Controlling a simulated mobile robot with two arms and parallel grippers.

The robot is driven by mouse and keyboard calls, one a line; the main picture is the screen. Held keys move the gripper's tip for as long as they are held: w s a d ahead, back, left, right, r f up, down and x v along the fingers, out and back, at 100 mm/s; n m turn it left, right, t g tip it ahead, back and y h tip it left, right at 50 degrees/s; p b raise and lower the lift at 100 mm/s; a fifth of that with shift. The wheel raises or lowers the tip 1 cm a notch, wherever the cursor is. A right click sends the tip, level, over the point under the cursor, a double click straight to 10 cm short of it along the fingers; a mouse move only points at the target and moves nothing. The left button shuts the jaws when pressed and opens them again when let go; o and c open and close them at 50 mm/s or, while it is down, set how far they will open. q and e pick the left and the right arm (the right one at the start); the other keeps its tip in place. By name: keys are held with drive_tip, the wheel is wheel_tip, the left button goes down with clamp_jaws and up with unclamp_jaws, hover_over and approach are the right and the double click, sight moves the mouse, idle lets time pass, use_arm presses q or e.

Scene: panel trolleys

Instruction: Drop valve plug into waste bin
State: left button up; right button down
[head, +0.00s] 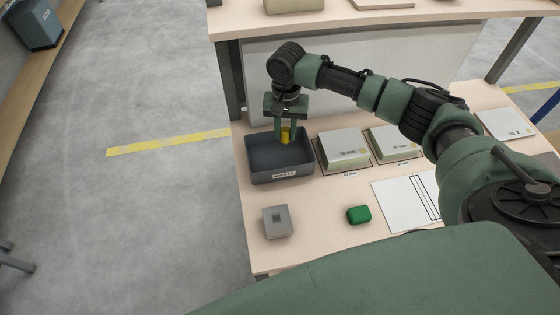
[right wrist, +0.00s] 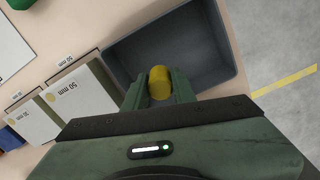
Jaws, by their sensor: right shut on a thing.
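The valve plug (head: 286,134) is a small yellow cylinder. My right gripper (head: 285,134) is shut on it and points down, over the waste bin. The waste bin (head: 281,178) is an open dark grey box with a "WASTE" label on its front, at the left of the table. In the right wrist view the plug (right wrist: 159,83) shows between the two green fingers, with the bin's inside (right wrist: 200,55) behind it. The bin looks empty where I can see into it. My left gripper is not in view.
Two labelled boxes (head: 343,146) (head: 392,141) stand right of the bin. A grey block (head: 278,221), a green block (head: 358,214) and a white sheet (head: 405,203) lie nearer. The table's left edge is beside the bin. A shelf (head: 390,18) spans the back.

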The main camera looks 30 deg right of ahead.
drive_tip(key=c, duration=1.1)
unclamp_jaws()
drive_tip(key=shift+f, duration=0.1)
wheel_tip(320, 180, up, 8)
drive_tip(key=shift+f+b, duration=0.1)
drive_tip(key=shift+b, duration=0.65)
drive_tip(key=shift+s+f, duration=0.1)
